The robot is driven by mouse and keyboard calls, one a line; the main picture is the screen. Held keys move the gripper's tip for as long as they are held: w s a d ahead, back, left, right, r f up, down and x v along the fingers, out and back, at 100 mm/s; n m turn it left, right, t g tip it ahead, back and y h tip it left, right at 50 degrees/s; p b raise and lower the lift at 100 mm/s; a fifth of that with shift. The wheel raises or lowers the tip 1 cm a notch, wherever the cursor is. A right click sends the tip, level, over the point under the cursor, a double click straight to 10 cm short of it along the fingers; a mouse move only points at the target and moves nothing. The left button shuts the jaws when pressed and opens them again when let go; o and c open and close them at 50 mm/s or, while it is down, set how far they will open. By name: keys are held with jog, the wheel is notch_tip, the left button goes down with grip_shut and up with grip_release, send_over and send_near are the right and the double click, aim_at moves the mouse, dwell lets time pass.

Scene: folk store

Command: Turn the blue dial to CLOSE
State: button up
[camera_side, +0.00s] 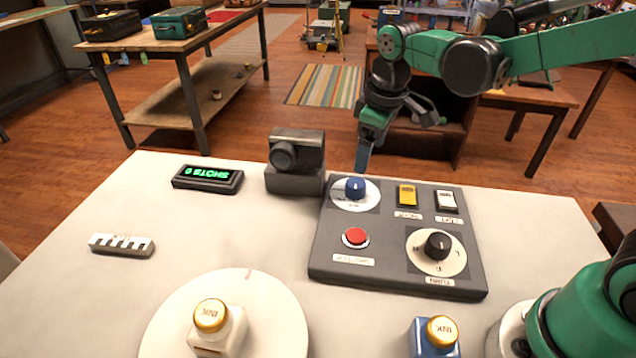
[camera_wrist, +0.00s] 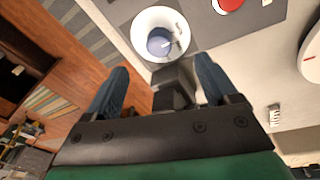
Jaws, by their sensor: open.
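The blue dial (camera_side: 354,187) sits on a round white plate at the back left corner of the dark grey control panel (camera_side: 330,246). In the wrist view the blue dial (camera_wrist: 160,43) shows ahead of the fingers, on its white disc; its markings are too small to read. My gripper (camera_side: 390,145) is above and just behind the panel's back edge, with one fingertip close to the dial in the side view. In the wrist view my gripper (camera_wrist: 160,85) has its two blue fingers wide apart with nothing held between them.
The panel also carries a red button (camera_side: 355,237), a black dial (camera_side: 437,245), a yellow switch (camera_side: 407,194) and a white switch (camera_side: 446,201).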

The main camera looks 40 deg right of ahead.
aim_at(357, 183)
jog(key=shift+w+f+n+g, duration=0.65)
jog(key=shift+w+f, duration=0.3)
jog(key=shift+f, duration=0.2)
jog(key=shift+w+f, duration=0.25)
jog(key=shift+f, duration=0.35)
jog(key=shift+d+f, duration=0.1)
jog(key=shift+f, duration=2.6)
grip_shut()
